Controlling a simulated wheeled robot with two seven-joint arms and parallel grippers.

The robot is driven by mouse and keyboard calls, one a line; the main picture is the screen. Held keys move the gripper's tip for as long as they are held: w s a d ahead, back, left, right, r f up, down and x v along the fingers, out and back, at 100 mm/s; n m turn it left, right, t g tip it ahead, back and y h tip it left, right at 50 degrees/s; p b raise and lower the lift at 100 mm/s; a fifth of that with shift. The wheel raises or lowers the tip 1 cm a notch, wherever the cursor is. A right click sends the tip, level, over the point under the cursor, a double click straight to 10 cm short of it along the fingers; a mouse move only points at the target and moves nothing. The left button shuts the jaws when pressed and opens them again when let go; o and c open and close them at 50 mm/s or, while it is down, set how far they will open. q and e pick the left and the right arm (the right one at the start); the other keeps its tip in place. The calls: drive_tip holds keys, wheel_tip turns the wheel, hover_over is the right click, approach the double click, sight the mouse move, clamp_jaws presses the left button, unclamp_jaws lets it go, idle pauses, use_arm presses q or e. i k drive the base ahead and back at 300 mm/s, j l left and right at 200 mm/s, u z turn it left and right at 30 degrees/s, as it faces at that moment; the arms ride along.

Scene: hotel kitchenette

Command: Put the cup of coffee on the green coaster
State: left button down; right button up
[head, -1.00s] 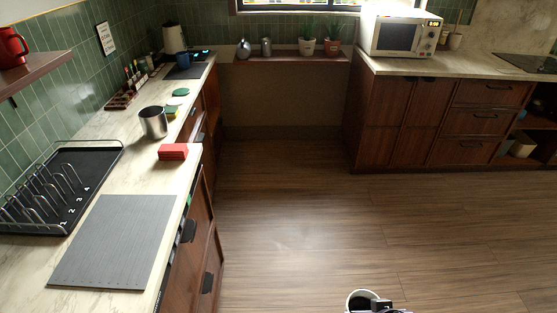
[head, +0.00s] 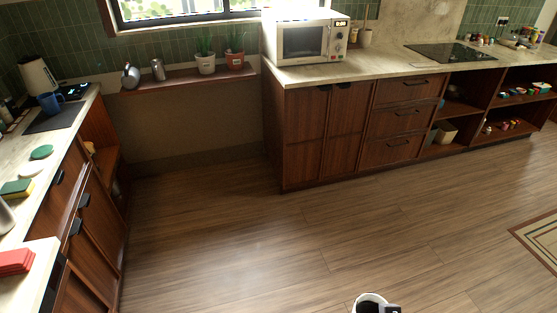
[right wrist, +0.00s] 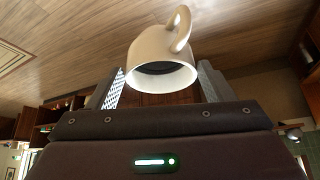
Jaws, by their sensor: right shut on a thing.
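The white cup (head: 368,303) with dark coffee in it shows at the bottom edge of the head view, above the floor. It is large in the right wrist view (right wrist: 162,58), with its handle and dark inside showing. My right gripper (right wrist: 160,84) is shut on the cup, with a finger on either side. Only a small dark part of the gripper (head: 392,309) shows in the head view. The green coaster (head: 42,152) lies flat on the left counter, far from the cup. My left gripper is not in view.
A microwave (head: 306,38) stands on the back counter. The wooden floor (head: 270,230) between is clear.

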sight(44, 151)
drive_tip(key=i+u, duration=0.95)
drive_tip(key=i+l+u, duration=0.3)
drive_tip(key=u, duration=0.2)
drive_tip(key=i+l+u, duration=0.2)
drive_tip(key=u, duration=0.25)
drive_tip(key=i+l+u, duration=0.55)
drive_tip(key=l+u, duration=0.15)
drive_tip(key=u, duration=0.15)
drive_tip(key=i+l+u, duration=0.15)
drive_tip(key=l+u, duration=0.3)
